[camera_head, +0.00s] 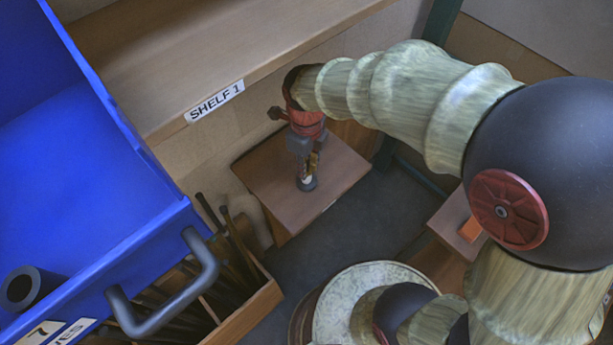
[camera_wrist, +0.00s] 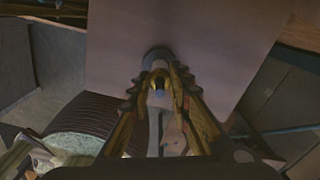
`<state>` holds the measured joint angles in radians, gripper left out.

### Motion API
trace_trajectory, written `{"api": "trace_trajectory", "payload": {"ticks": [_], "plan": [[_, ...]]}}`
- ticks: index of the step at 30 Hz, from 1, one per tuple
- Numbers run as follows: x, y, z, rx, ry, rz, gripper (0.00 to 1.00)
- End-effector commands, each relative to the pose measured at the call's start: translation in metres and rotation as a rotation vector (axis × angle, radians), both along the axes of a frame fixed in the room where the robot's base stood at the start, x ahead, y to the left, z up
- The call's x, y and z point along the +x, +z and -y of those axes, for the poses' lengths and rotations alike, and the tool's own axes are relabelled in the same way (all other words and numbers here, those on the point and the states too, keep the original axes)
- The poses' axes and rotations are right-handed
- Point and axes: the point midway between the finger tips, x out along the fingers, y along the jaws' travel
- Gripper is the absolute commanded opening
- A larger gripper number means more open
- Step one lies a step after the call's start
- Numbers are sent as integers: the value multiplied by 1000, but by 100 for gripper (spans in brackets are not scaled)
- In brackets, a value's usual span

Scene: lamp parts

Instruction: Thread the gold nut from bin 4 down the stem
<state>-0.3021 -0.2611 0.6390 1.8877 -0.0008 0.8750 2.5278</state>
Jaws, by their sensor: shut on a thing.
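My gripper (camera_head: 308,162) points down over the small wooden stand and is shut. In the wrist view its two ridged fingers close around a small gold nut (camera_wrist: 157,84), which is mostly hidden between the fingertips (camera_wrist: 158,90). The stem, a pale upright post with a grey round foot (camera_head: 307,184), stands on the wooden stand directly below the gripper. Its grey lower part also shows just beyond the fingertips in the wrist view (camera_wrist: 157,56). The nut is in line with the stem's top, but I cannot tell how far it sits on it.
The wooden stand (camera_head: 337,174) is otherwise bare. Shelf 1 (camera_head: 190,60) overhangs behind it. A blue bin (camera_head: 85,190) with a grey handle fills the left, above a wooden crate of rods (camera_head: 245,318). An orange block (camera_head: 470,229) lies on another wooden surface at right.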

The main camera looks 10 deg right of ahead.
Motion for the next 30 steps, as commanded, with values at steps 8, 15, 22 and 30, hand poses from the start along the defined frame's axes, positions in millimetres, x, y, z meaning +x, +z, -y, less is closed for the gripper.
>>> {"api": "trace_trajectory", "payload": {"ticks": [8, 15, 22, 30], "plan": [[-4, -5, 2, -5, -108, -11, 0], [-4, -4, 2, -5, -138, -11, 0], [-4, -4, 2, -5, -330, -10, 0], [-3, -5, 2, -6, -356, -10, 0]]}}
